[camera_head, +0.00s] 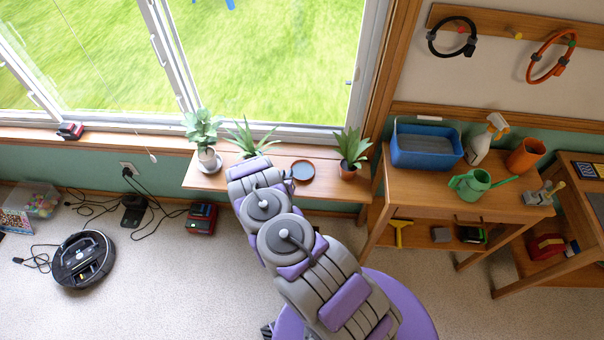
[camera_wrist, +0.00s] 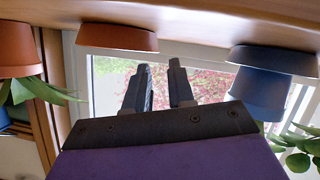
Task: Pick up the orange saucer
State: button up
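In the wrist view, which looks upside down, the orange saucer (camera_wrist: 118,39) shows from the side near the top, against the shelf. My gripper (camera_wrist: 159,64) is open and empty, its two black fingers apart with the window showing between them. The fingertips appear beside and apart from the saucer, on its right in the wrist view. In the head view my arm hides the gripper.
A terracotta-potted plant (camera_head: 350,152) stands right of the saucer. A blue pot (camera_wrist: 262,80) is on the other side in the wrist view. A white-potted plant (camera_head: 207,140) stands at the shelf's left. The window is behind; a wooden table (camera_head: 440,192) holds a blue bin (camera_head: 425,148).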

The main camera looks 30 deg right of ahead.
aim_at(293, 165)
jog(key=x, duration=0.1)
jog(key=b+x, duration=0.1)
jog(key=x, duration=0.3)
jog(key=shift+s+d+f+b, duration=0.2)
jog(key=shift+s+d+b, duration=0.15)
jog(key=shift+d, duration=0.1)
jog(key=shift+w+d, duration=0.25)
jog(key=shift+w, duration=0.25)
jog(key=shift+a, duration=0.2)
jog(key=shift+c, duration=0.6)
jog(key=shift+s+d, duration=0.1)
jog(key=shift+d, duration=0.05)
grip_shut()
